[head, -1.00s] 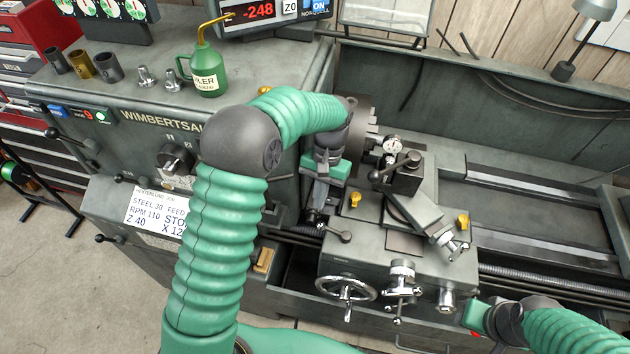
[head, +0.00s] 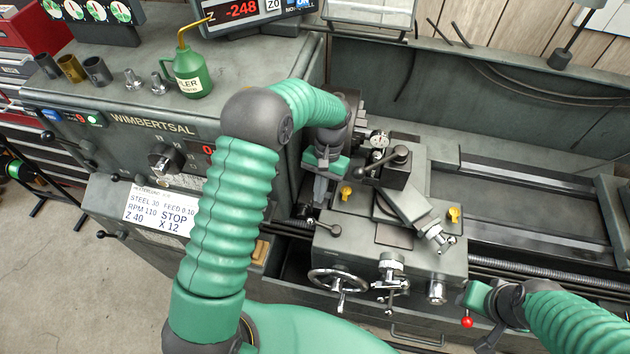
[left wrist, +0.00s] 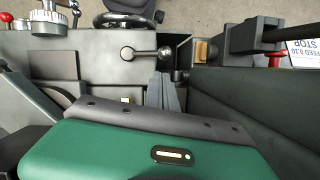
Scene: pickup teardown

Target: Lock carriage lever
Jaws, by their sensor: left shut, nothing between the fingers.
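The carriage lever (head: 323,227) is a short dark handle with a ball end on the left part of the lathe carriage's top. It also shows in the left wrist view (left wrist: 147,53), lying roughly sideways. My left gripper (head: 320,201) points down just behind the lever, at the carriage's left edge. Its grey fingers (left wrist: 166,92) are together and empty, close to the lever's ball end but seemingly apart from it. My right gripper (head: 476,297) is at the lower right, beside the carriage front; its fingertips are not clear.
The carriage (head: 345,254) has a handwheel (head: 338,281) in front and a tool post (head: 392,166) above. A red-knobbed lever (head: 467,322) is near my right gripper. The headstock (head: 130,95) rises at left. An oil can (head: 190,72) stands on it.

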